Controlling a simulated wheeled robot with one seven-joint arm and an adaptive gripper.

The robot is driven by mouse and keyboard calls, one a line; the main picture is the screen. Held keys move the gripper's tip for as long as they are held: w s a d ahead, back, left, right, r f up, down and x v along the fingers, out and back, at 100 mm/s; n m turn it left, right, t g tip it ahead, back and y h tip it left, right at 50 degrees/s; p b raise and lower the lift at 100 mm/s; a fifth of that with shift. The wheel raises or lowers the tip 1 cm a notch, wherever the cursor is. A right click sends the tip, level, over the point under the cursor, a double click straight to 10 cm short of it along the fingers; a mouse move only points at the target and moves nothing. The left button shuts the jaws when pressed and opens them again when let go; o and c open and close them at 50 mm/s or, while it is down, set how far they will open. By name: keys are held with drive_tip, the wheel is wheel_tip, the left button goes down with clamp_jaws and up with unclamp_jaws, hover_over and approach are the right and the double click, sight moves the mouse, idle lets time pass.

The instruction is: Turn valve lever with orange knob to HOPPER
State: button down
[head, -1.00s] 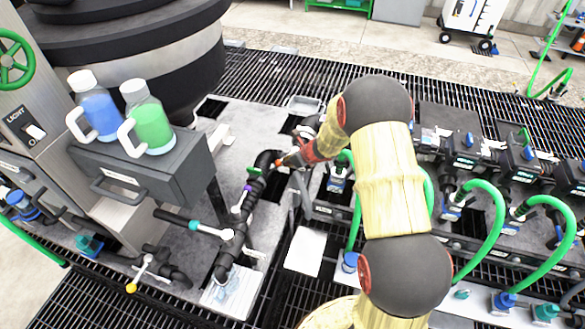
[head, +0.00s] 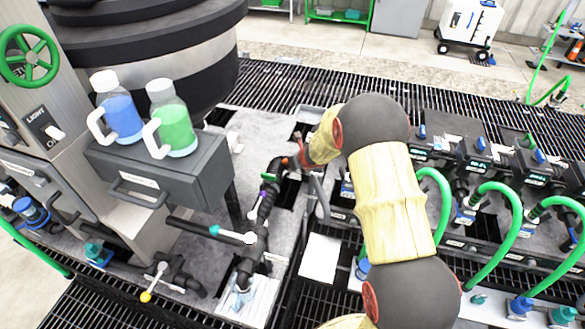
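A dark pipe manifold (head: 262,215) runs up the grey slab in the middle, with small coloured handles on it. A small orange-red piece (head: 285,162), which may be the orange knob, shows at its upper end. My gripper (head: 299,156) is at this end, close beside or touching the piece. My wrist covers most of it, so I cannot tell whether the fingers are open or shut. No HOPPER label is readable. A separate valve lever with a yellow-orange knob (head: 146,297) sits at the lower left, away from my gripper.
A grey drawer box (head: 185,170) holding blue and green jugs stands left of the manifold. Green hoses (head: 496,215) and valve units are at the right. A white sheet (head: 320,258) lies below my arm.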

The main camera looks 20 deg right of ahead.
drive_tip(key=shift+w+a+f+p, duration=0.1)
drive_tip(key=shift+w+a+p, duration=0.1)
drive_tip(key=shift+w+p, duration=0.4)
drive_tip(key=shift+w+a+p, duration=0.15)
drive_tip(key=shift+w+p, duration=0.1)
drive_tip(key=shift+w, duration=0.65)
drive_tip(key=shift+w+p, duration=0.3)
drive_tip(key=shift+w, duration=0.25)
drive_tip(key=shift+w+d, duration=0.1)
